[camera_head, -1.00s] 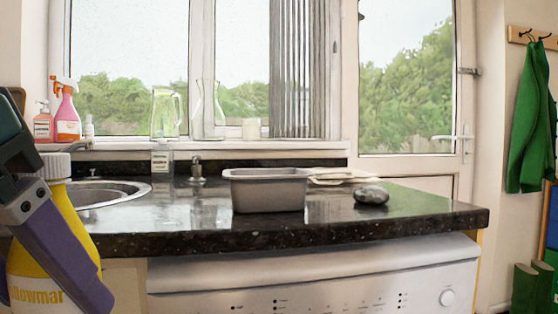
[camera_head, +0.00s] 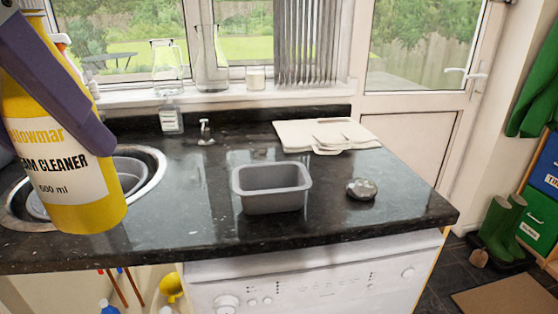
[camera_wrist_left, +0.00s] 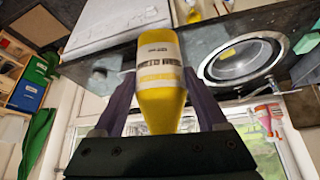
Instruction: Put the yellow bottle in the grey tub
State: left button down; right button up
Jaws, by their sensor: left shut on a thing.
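The yellow bottle (camera_head: 68,165), with a white label, is at the left of the head view, in front of the sink. My left gripper (camera_head: 60,95) is shut on the bottle, with a purple finger across its upper part. The left wrist view also shows the bottle (camera_wrist_left: 160,85) between the two purple fingers. The bottle hangs upright, its top outside the head view. The grey tub (camera_head: 272,188) stands on the dark counter, right of the bottle and apart from it. Its inside looks empty. My right gripper is not in view.
A round sink (camera_head: 150,172) lies behind the bottle. A grey stone-like object (camera_head: 361,189) sits right of the tub. Pale boards (camera_head: 325,134) lie at the back right. Counter around the tub is mostly clear.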

aim_at(266, 201)
jog(key=i+l+u, duration=0.45)
jog(key=l, duration=0.35)
jog(key=i+l+u, duration=0.35)
jog(key=l+u, duration=0.15)
jog(key=l, duration=0.45)
jog(key=i+l+u, duration=0.15)
jog(key=l+u, duration=0.3)
jog(key=l, duration=0.6)
jog(key=l+u, duration=0.5)
jog(key=l, duration=0.55)
jog(key=k+l+u, duration=0.2)
jog(key=l+u, duration=0.25)
jog(key=l, duration=0.6)
